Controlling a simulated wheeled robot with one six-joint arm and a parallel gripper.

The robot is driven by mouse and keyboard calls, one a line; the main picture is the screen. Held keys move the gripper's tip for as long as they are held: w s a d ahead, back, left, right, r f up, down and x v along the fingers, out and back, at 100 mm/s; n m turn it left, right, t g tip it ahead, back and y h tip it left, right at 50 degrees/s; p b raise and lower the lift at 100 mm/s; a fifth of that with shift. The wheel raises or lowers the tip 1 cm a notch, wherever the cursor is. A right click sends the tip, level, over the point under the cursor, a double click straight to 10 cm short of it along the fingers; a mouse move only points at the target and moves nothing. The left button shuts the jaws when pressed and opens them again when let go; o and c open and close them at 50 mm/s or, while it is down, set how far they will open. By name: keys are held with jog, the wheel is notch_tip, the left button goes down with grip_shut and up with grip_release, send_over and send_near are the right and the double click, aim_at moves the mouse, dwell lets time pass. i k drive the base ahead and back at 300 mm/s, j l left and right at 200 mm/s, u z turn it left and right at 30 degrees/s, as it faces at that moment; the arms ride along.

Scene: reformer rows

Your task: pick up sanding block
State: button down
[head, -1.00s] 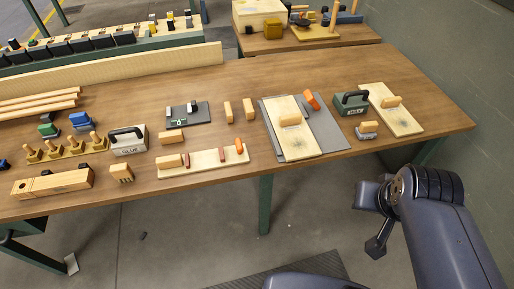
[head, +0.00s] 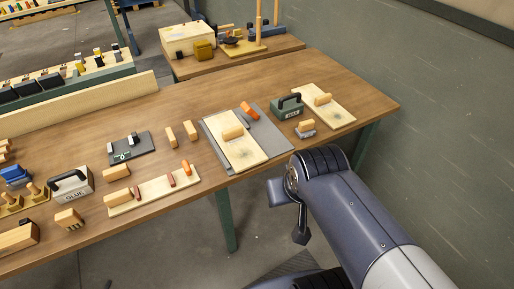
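A small block with a wooden top and a grey base (head: 306,129), which looks like the sanding block, sits near the table's front right edge, just below the green handled box. Similar wooden blocks lie on the pale boards, so I cannot be certain which one is the sanding block. My gripper (head: 301,234) hangs in front of the table's front edge, below and apart from the block. It is seen edge-on and small, so its opening is not clear. I see nothing held in it.
The wooden table (head: 225,80) carries a grey mat with a pale board (head: 243,153), a green handled box (head: 288,107), another pale board (head: 330,112) and a white handled box (head: 70,186). A wall (head: 420,70) stands at right. Bare tabletop lies behind the mat.

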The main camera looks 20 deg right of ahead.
aim_at(305, 130)
jog(key=i+l+z, duration=0.1)
jog(key=i, duration=0.3)
jog(key=i+l, duration=0.2)
jog(key=i, duration=0.15)
jog(key=i+l+z, duration=0.15)
jog(key=i, duration=0.25)
